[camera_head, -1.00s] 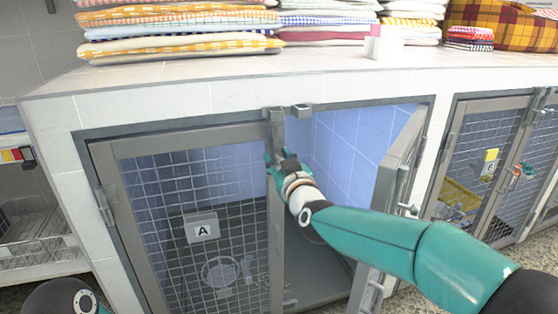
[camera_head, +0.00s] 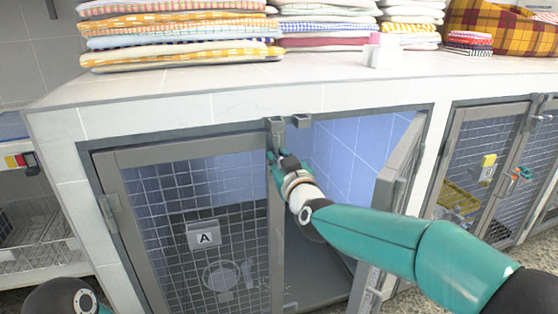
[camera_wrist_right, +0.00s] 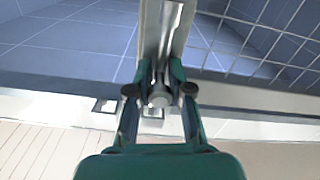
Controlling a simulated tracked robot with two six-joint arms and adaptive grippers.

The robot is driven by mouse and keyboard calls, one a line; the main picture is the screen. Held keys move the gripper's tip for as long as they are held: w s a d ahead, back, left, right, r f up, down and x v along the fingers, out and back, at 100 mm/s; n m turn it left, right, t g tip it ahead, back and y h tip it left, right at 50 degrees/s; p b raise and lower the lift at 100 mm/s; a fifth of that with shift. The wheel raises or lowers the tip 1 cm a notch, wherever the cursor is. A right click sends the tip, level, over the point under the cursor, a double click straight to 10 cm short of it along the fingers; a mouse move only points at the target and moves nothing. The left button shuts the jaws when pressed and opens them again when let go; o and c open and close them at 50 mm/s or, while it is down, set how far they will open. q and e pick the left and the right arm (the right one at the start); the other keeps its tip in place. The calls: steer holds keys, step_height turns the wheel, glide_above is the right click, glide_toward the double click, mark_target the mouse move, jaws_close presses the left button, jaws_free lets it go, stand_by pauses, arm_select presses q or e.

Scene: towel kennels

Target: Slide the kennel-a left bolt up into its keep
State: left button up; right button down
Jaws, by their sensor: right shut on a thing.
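Kennel A's left door (camera_head: 272,225) is closed against the frame and carries a label plate marked A (camera_head: 204,237). Its left bolt is at the top of the door's right stile, just below the keep (camera_head: 274,122) on the top frame. My right gripper (camera_head: 275,158) is at the bolt and hides most of it. In the right wrist view, its fingers (camera_wrist_right: 160,92) are shut on the round bolt knob (camera_wrist_right: 160,99), with the rod (camera_wrist_right: 160,72) running along the stile. Whether the bolt's tip is inside the keep cannot be told. My left gripper is out of view.
Kennel A's right door (camera_head: 398,165) stands open, close to my right arm. A second keep (camera_head: 299,119) sits beside the first. Folded towels (camera_head: 180,35) are stacked on the tiled top. Another kennel (camera_head: 490,165) is at the right.

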steer(key=shift+r, duration=0.7)
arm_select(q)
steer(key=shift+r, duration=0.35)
arm_select(e)
steer(key=c, duration=1.3)
jaws_free()
steer(key=shift+o, duration=0.3)
steer(key=shift+f, duration=0.1)
steer(key=shift+s, duration=0.15)
steer(key=v, duration=1.1)
steer(key=shift+s+d, duration=0.2)
steer(key=shift+s, duration=0.15)
